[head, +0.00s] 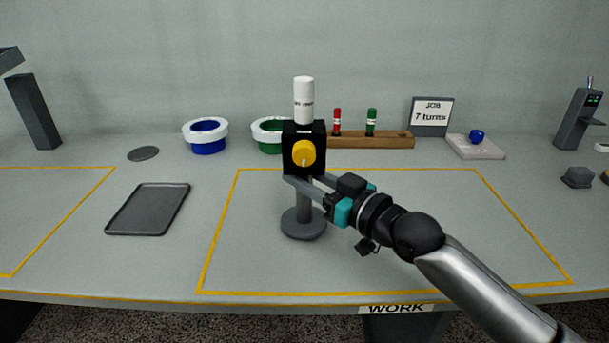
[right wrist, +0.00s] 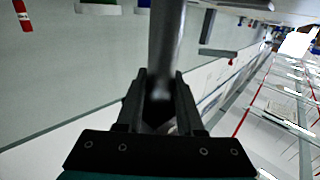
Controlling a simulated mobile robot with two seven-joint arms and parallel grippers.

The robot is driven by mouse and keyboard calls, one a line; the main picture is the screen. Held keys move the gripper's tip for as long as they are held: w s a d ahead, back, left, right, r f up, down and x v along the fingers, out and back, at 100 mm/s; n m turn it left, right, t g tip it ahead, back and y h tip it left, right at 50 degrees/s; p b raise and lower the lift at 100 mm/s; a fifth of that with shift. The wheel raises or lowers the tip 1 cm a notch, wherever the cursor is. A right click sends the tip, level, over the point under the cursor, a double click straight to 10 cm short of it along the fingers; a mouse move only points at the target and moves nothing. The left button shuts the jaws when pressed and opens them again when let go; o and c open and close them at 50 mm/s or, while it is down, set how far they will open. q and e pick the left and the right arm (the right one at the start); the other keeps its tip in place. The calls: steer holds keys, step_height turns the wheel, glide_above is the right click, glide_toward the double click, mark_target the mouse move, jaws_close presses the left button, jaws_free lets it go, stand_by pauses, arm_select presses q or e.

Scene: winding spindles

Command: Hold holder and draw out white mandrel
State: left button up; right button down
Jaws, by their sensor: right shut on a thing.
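The holder is a black box (head: 296,138) with a yellow knob (head: 303,152), on a grey post with a round base (head: 304,224). The white mandrel (head: 304,98) stands upright in the top of the box, its upper part showing and its lower end hidden. My right gripper (head: 304,184) is shut on the holder's post just below the box. In the right wrist view the grey post (right wrist: 166,45) runs between the two fingers (right wrist: 160,100). My left gripper is not in view.
Behind stand a blue-and-white bowl (head: 207,147), a green-and-white one (head: 268,146) and a wooden rack (head: 375,141) with a red and a green spindle. A dark tray (head: 150,209) lies left. A "7 turns" sign (head: 432,115) stands back right. The yellow-outlined area is clear around the holder.

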steer(key=shift+f+b, duration=0.4)
steer(key=shift+f, duration=0.15)
stand_by(0.7)
stand_by(0.3)
